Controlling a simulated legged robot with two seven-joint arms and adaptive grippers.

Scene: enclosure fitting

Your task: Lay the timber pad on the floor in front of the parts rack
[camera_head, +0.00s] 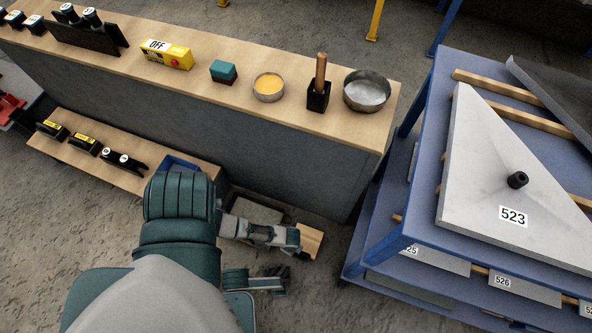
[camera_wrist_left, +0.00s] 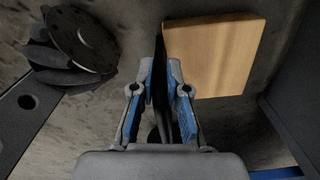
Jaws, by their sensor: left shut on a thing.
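The timber pad (camera_head: 311,241) is a pale square wooden block at the end of my left gripper (camera_head: 297,238), low over the floor between the workbench and the blue rack (camera_head: 375,257). In the left wrist view the pad (camera_wrist_left: 213,58) shows its broad face, right of the blue-lined fingers (camera_wrist_left: 160,75). These fingers are shut on a thin dark upright piece running along the pad's left edge. The join between that piece and the pad is hidden. I cannot tell whether the pad touches the floor.
The workbench (camera_head: 230,100) carries bowls, a brush holder and a yellow switch box. A low shelf (camera_head: 130,176) holds small parts and a blue tray. Plate 523 (camera_head: 480,180) lies on the rack. In the left wrist view, a dark holed disc (camera_wrist_left: 88,38) lies at upper left.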

